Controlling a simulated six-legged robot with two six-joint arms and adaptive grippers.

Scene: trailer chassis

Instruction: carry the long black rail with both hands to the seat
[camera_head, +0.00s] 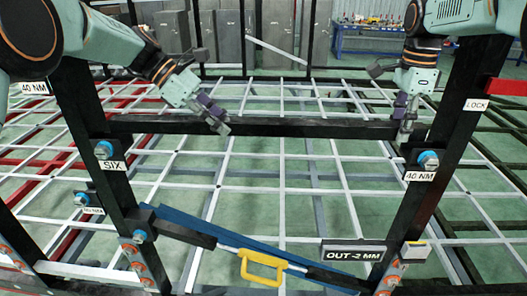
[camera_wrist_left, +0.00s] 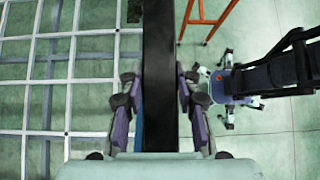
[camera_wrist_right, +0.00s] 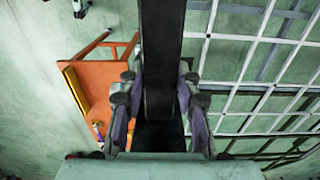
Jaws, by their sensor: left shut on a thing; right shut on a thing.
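The long black rail (camera_head: 300,126) runs level across the head view between two black uprights, the left upright (camera_head: 85,110) and the right upright (camera_head: 460,110). My left gripper (camera_head: 217,121) is shut on the rail left of its middle. My right gripper (camera_head: 404,130) is shut on it near its right end. The rail also passes between the fingers in the left wrist view (camera_wrist_left: 158,70) and in the right wrist view (camera_wrist_right: 161,50). I cannot tell whether the rail's ends touch the uprights. No seat can be made out for certain.
Blue-headed bolts (camera_head: 103,149) sit on the uprights beside labels such as SIX (camera_head: 113,166). Below is a slanted bar with a yellow handle (camera_head: 262,268) and an OUT -2 MM sign (camera_head: 352,254). A pale floor grid spreads behind. An orange stand (camera_wrist_right: 97,85) is nearby.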

